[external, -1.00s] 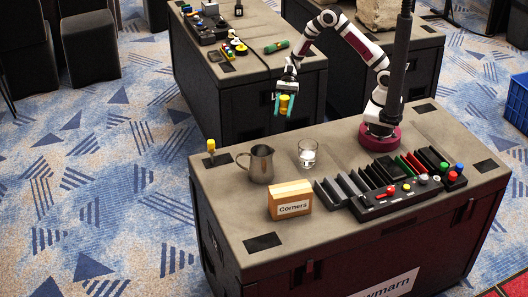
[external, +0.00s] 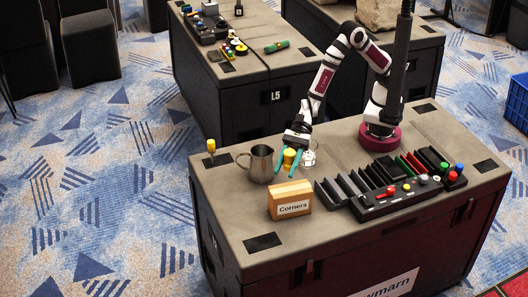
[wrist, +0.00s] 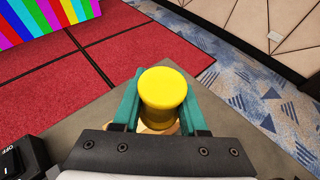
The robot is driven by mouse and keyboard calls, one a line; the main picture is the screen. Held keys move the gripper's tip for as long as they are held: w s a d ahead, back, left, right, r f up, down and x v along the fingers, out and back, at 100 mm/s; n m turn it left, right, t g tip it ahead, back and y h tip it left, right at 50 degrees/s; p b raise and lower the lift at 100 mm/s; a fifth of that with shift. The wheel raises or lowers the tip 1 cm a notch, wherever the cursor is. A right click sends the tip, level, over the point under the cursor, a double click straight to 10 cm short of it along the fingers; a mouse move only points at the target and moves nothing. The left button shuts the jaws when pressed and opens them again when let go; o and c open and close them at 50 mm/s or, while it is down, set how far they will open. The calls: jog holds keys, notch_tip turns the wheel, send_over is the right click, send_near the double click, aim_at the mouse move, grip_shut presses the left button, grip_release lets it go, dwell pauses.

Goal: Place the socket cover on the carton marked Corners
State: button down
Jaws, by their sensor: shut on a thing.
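My gripper (external: 287,167) is shut on a yellow, round, stubby piece (external: 289,156), which appears to be the socket cover. In the wrist view the yellow piece (wrist: 162,95) sits upright between the two teal fingers (wrist: 160,112). The wooden-coloured carton (external: 290,190) has a white label reading "Corners" and stands on the near black case. My gripper holds the yellow piece above and behind the carton, apart from it in the external view. In the wrist view a small tan patch (wrist: 150,130) shows below the piece, mostly hidden.
A metal jug (external: 258,165) stands left of my gripper, very close. A glass (external: 309,157) is just right, partly hidden by my gripper. Grey and coloured slats (external: 375,176) and a button panel (external: 400,195) lie right of the carton. Another yellow piece (external: 211,146) stands at the case's left corner.

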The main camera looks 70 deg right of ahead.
aim_at(288, 195)
jog(key=shift+s+a+f, duration=0.8)
jog(key=shift+a+f, duration=0.1)
jog(key=shift+a, duration=0.1)
jog(key=shift+f, duration=1.9)
jog(key=shift+c, duration=2.2)
grip_release()
jog(key=shift+f, duration=0.1)
